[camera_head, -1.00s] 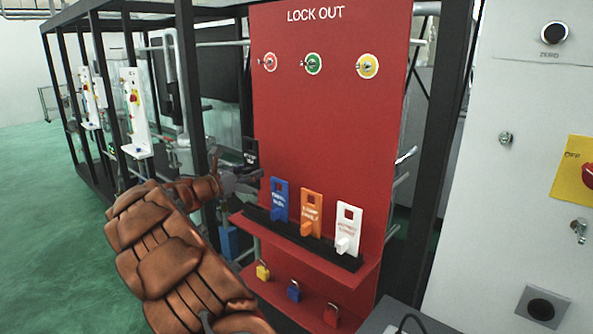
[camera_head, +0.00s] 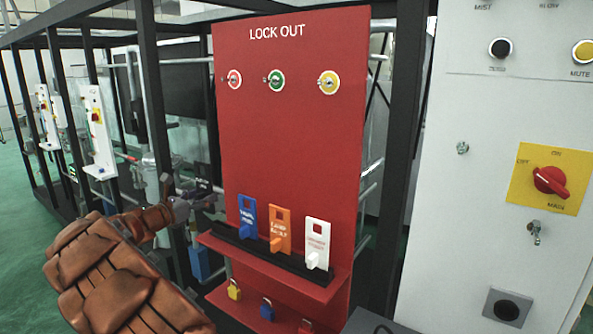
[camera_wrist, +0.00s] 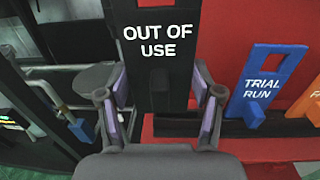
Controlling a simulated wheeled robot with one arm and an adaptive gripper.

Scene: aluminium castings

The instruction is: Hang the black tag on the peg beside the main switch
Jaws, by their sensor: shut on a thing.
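The black tag (camera_wrist: 158,65), lettered OUT OF USE in white, stands upright between the purple-padded fingers of my gripper (camera_wrist: 160,98) in the wrist view. The fingers are shut on its lower part. In the head view my gripper (camera_head: 205,200) is at the left edge of the red board, and the tag is hard to make out there against the dark frame. The main switch (camera_head: 550,181) is a red knob on a yellow plate on the grey cabinet at right. A small metal peg (camera_head: 462,147) sticks out to its left; another metal fitting (camera_head: 534,232) is below the plate.
The red LOCK OUT board (camera_head: 290,140) stands between my gripper and the cabinet (camera_head: 440,200). Its rack holds a blue tag (camera_head: 247,214), an orange tag (camera_head: 280,228) and a white tag (camera_head: 317,240). Padlocks hang below. A black frame post (camera_head: 408,130) stands right of the board.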

